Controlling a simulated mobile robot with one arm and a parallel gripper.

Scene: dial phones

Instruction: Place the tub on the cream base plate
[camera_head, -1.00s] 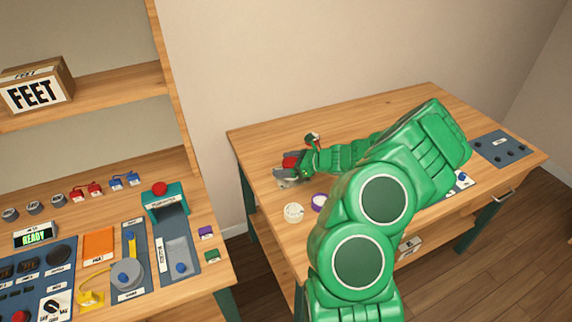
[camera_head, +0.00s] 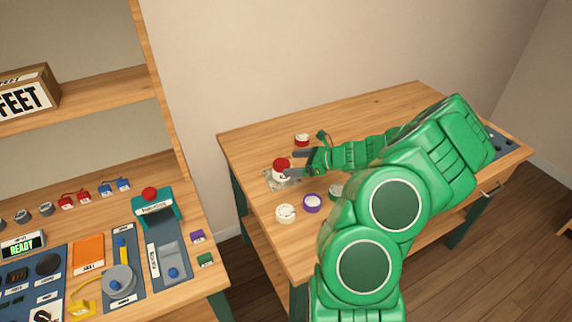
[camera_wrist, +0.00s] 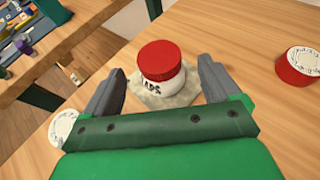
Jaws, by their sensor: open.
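The tub (camera_head: 281,169) is white with a red lid and dark lettering on its side. It stands upright on the cream base plate (camera_head: 270,184) near the left end of the right-hand table. In the wrist view, the tub (camera_wrist: 160,75) rests on the rough cream plate (camera_wrist: 143,95), whose edges show around its bottom. My gripper (camera_head: 297,163) is open just to the right of the tub. In the wrist view, the fingers of my gripper (camera_wrist: 160,88) are spread on either side with gaps to the tub, and nothing is held.
A cream round item (camera_head: 286,213), a purple one (camera_head: 312,203) and a green one (camera_head: 336,191) lie in front. The back of the table is clear. A panel bench with a shelf stands at left.

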